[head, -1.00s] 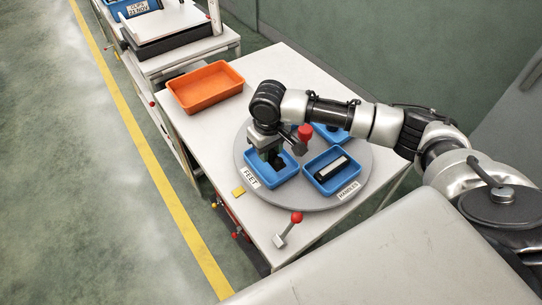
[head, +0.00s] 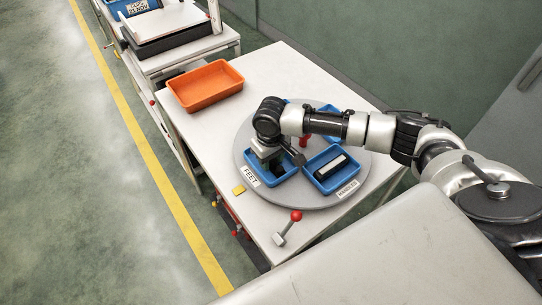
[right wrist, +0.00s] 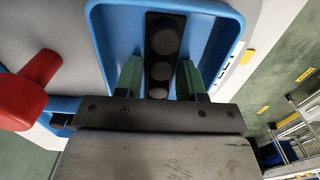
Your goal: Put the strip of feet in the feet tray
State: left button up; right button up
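The strip of feet is a black strip with several round dark pads (right wrist: 165,45). In the right wrist view it lies in the blue feet tray (right wrist: 115,30), between my green fingers. My right gripper (right wrist: 160,70) is open around the strip, with a narrow blue gap showing beside it. In the head view my right gripper (head: 266,158) reaches down into the feet tray (head: 287,172), marked by a FEET label (head: 250,176), and mostly hides the strip. My left gripper is not in view.
The tray stands on a round grey turntable (head: 242,152) beside a blue tray (head: 318,183) labelled HANDLES, holding a black-and-white piece. Another blue tray is partly behind my arm. A red knob (right wrist: 38,75) stands close to the gripper. An orange tray (head: 206,102) sits farther back.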

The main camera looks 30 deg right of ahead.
jog(key=o, duration=0.3)
jog(key=shift+r, duration=0.1)
notch_tip(320, 180, up, 12)
jog(key=shift+r+b, duration=0.25)
jog(key=shift+b, duration=0.2)
dwell(0.5)
